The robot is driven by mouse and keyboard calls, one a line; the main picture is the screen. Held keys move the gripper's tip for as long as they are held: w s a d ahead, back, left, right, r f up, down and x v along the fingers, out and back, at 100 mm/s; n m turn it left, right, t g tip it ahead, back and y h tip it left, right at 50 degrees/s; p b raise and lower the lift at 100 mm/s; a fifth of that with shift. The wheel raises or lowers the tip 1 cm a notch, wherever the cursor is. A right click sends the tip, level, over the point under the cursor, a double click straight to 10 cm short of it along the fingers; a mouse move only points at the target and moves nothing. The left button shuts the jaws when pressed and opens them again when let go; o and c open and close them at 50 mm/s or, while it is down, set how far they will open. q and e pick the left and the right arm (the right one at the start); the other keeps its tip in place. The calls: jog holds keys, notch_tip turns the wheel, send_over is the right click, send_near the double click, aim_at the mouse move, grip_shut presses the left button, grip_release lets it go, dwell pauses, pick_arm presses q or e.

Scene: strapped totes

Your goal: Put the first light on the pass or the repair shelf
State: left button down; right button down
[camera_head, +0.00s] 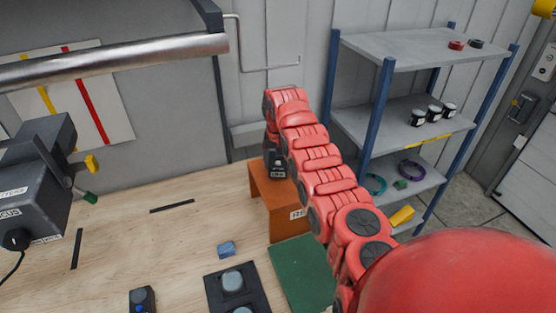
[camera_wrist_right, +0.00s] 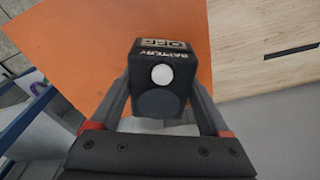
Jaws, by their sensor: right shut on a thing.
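My right gripper (camera_head: 275,160) is at the orange shelf (camera_head: 290,223), whose front label is partly hidden by my red arm; "RE" shows. In the right wrist view the gripper (camera_wrist_right: 163,102) has its two fingers on either side of a black light (camera_wrist_right: 161,52). The light has a round white spot, a dark round face and a label reading "BATTERY OFF". The orange surface (camera_wrist_right: 70,45) lies under and around it; I cannot tell whether the light touches it. A green mat (camera_head: 300,270) lies in front of the shelf, partly behind my arm. My left gripper is not in view.
A small black device with a blue spot (camera_head: 142,300), a blue block (camera_head: 227,249) and a black plate with round grey pads (camera_head: 212,284) are on the wooden bench (camera_head: 130,230). A grey machine (camera_head: 35,190) stands at left. A metal rack (camera_head: 400,45) stands behind at right.

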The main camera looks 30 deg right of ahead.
jog(key=f, duration=0.1)
jog(key=f+p, duration=0.1)
jog(key=shift+s+a+f, duration=0.15)
jog(key=shift+s+f, duration=0.15)
jog(key=shift+f, duration=0.05)
jog(key=shift+w+f, duration=0.25)
jog(key=shift+f, duration=0.1)
jog(key=shift+c, duration=0.6)
grip_release()
jog(key=shift+o, duration=0.6)
jog(key=shift+s+r, duration=0.1)
